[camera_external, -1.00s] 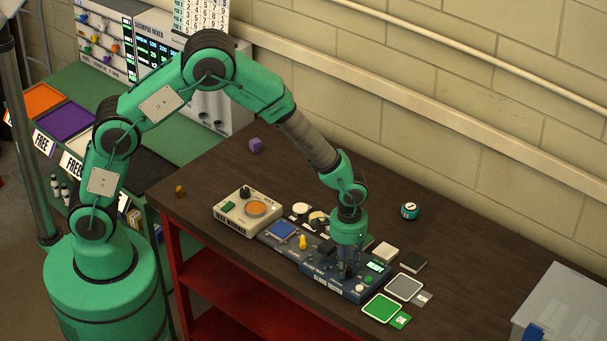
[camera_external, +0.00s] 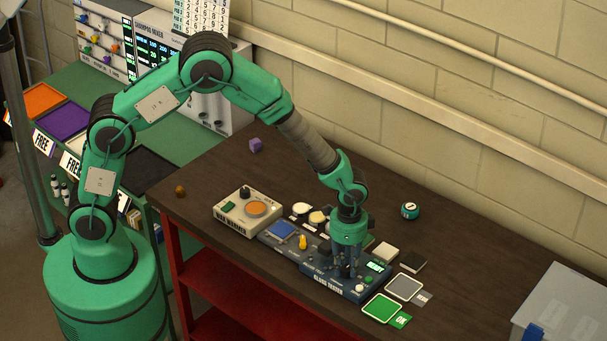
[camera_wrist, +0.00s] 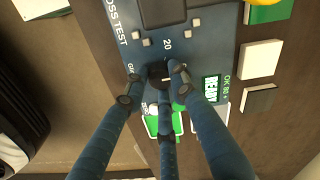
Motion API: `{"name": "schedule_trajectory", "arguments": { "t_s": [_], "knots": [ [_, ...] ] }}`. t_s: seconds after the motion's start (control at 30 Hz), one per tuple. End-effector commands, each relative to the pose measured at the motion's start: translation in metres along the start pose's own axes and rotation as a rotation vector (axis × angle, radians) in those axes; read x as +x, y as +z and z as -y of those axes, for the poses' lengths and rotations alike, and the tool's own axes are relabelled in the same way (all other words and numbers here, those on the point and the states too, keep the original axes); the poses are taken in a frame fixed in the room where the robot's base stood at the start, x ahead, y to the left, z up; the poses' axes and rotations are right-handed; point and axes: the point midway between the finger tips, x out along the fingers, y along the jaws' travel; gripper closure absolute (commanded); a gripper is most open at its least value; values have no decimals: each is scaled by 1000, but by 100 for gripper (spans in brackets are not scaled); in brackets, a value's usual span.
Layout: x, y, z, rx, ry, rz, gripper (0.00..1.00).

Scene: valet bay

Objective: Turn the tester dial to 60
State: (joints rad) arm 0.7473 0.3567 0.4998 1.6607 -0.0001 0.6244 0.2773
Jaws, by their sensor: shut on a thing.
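The gloss tester (camera_external: 345,286) is a dark blue box on the brown bench. Its dial (camera_wrist: 158,75) is a black knob with a pale pointer line, seen in the wrist view near the printed 20; the other scale marks are hidden by my fingers. My gripper (camera_wrist: 155,78) points down over the tester with its blue fingers closed around the knob. In the external view my gripper (camera_external: 344,266) covers the dial. A lit green display (camera_wrist: 211,88) is on the tester beside the fingers; its text is hard to read.
A cream warmer box (camera_external: 247,212) with an orange disc stands left of the tester. Green (camera_external: 381,307) and grey (camera_external: 404,287) pads lie at its right. A teal round item (camera_external: 410,211) and a purple block (camera_external: 255,145) stand farther back. The bench behind is mostly clear.

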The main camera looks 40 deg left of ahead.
Motion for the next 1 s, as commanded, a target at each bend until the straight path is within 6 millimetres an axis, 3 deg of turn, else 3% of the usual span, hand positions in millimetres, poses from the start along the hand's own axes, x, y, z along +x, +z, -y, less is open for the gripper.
{"name": "schedule_trajectory", "arguments": {
  "t_s": [0.47, 0.5, 0.6, 1.0],
  "knots": [
    [-1, 0, 0, 23, 0, -1, 100],
    [-1, 0, 0, 23, 0, -1, 73],
    [0, 0, 0, 23, 0, -1, 56],
    [-3, 0, 0, 23, 0, 0, 56]
  ]
}}
